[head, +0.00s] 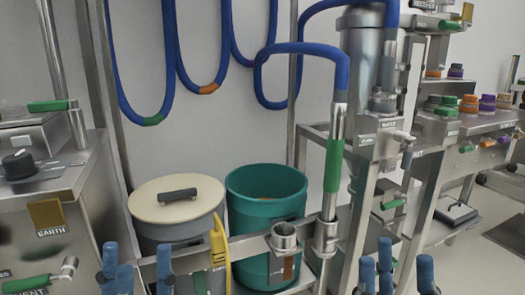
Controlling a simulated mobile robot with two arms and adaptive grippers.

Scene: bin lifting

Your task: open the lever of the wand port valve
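A metal valve (392,140) sits below the tall metal cylinder at the right of the head view. A small lever with a dark grip (407,157) hangs down from it. Its label is too small to read, so I cannot tell for sure that this is the wand port valve. The wand (333,165), a metal tube with a green band on a blue hose, stands upright in a holder. My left gripper (138,262) is open and empty at the bottom left. My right gripper (398,266) is open and empty at the bottom, below and apart from the valve.
A lidded bin (165,205) and an open teal bin (262,188) stand behind a metal rail. An open pipe fitting (284,238) is on the rail. A green lever (28,284) is at the lower left, another (394,203) at the right. Blue hoses (228,20) hang behind.

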